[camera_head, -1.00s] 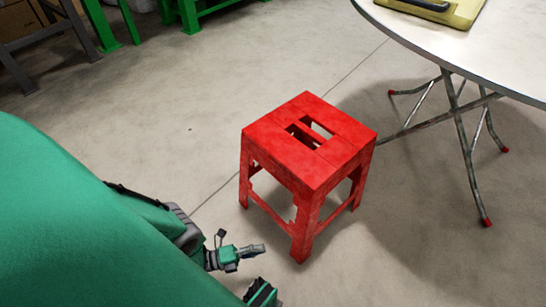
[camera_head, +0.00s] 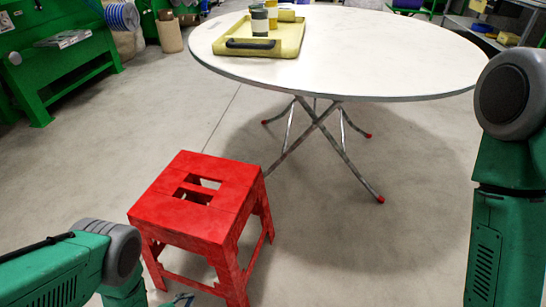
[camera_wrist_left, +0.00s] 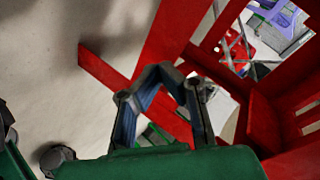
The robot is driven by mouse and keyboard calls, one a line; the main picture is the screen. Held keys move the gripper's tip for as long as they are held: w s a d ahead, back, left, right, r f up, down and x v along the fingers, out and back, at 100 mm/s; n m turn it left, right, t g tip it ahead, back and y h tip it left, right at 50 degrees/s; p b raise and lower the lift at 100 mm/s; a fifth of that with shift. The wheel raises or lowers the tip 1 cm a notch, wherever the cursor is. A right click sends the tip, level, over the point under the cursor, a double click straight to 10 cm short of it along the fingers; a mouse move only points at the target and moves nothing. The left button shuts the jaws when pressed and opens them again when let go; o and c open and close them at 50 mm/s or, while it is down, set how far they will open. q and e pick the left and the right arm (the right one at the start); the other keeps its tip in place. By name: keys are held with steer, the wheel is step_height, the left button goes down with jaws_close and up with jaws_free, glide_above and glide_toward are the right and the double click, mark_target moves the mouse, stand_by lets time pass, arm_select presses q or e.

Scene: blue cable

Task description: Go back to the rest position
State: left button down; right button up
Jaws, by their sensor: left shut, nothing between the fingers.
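My left gripper (camera_wrist_left: 172,72) shows in the left wrist view with its fingers closed together and nothing held. It is among the legs of a red stool (camera_wrist_left: 270,75). In the head view only a small part of the left gripper (camera_head: 181,299) shows at the bottom edge, beside the red stool (camera_head: 200,205). The stool stands upright on the floor in front of the round white table. My right arm rises at the right edge of the head view, and its gripper is out of the picture.
The round white table (camera_head: 370,50) stands behind the stool on crossed metal legs. A yellow tray (camera_head: 235,45) with several containers lies on it. A green workbench (camera_head: 65,75) stands at the far left. Open floor lies right of the stool.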

arm_select(q)
steer(key=s+r+n+g+y, duration=0.2)
steer(key=s+r+n+g, duration=0.4)
steer(key=s+r, duration=0.4)
steer(key=s+r+n+g+y, duration=0.2)
steer(key=s+r+n+g, duration=0.2)
steer(key=s+r+n, duration=0.65)
step_height(320, 180, up, 19)
steer(key=w+m+p, duration=0.2)
steer(key=m+p, duration=0.1)
steer(key=p, duration=1.4)
steer(key=shift+w+d, duration=0.25)
steer(key=shift+d, duration=0.15)
steer(key=shift+f, duration=0.1)
